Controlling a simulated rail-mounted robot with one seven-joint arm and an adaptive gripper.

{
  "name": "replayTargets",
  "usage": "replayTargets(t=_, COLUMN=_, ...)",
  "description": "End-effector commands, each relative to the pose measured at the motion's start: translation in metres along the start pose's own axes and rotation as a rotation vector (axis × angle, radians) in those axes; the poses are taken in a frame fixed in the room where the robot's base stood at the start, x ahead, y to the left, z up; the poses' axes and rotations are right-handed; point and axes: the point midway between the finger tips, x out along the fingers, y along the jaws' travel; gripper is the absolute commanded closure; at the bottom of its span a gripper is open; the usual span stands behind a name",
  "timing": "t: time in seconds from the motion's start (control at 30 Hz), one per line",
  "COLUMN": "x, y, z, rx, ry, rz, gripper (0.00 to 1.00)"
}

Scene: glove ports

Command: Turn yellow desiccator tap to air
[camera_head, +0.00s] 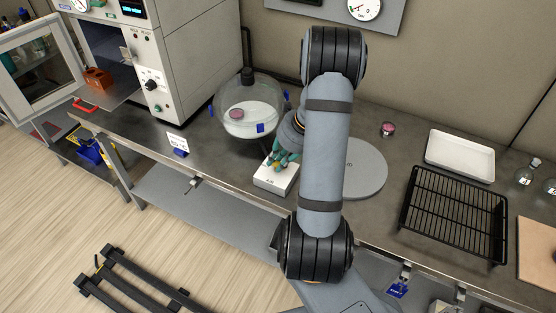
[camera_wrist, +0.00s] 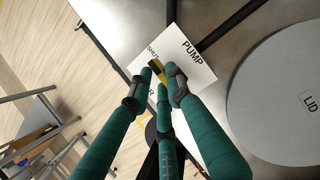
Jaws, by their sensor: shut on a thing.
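My gripper (camera_head: 281,160) has green fingers and reaches down over a white block (camera_head: 268,181) at the bench's front edge. In the wrist view my gripper (camera_wrist: 158,80) is shut on the yellow tap (camera_wrist: 161,75), of which only a small part shows between the fingertips. The white plate (camera_wrist: 200,58) under the tap reads PUMP at one side; the other words are partly covered by the fingers. The tap's exact pointing direction cannot be told. The glass desiccator (camera_head: 263,91), with a pink dish inside, stands just behind and left of the block.
A grey disc marked LID (camera_wrist: 268,112) lies right of the block; it also shows in the head view (camera_head: 370,176). A white tray (camera_head: 460,174), a black wire rack (camera_head: 454,214) and flasks (camera_head: 525,174) stand further right. An oven (camera_head: 153,85) stands left.

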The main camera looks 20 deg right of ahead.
Motion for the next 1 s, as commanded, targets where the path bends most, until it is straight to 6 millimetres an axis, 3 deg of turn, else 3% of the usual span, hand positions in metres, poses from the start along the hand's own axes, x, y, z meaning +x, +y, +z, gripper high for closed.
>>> replayTargets(t=0.57, x=-0.0006, y=-0.0007, z=-0.0006, rx=-0.050, ry=0.001, rz=0.021, gripper=1.00)
replayTargets(t=1.0, x=-0.0020, y=-0.0038, z=-0.0012, rx=-0.364, ry=0.000, rz=0.151, gripper=1.00)
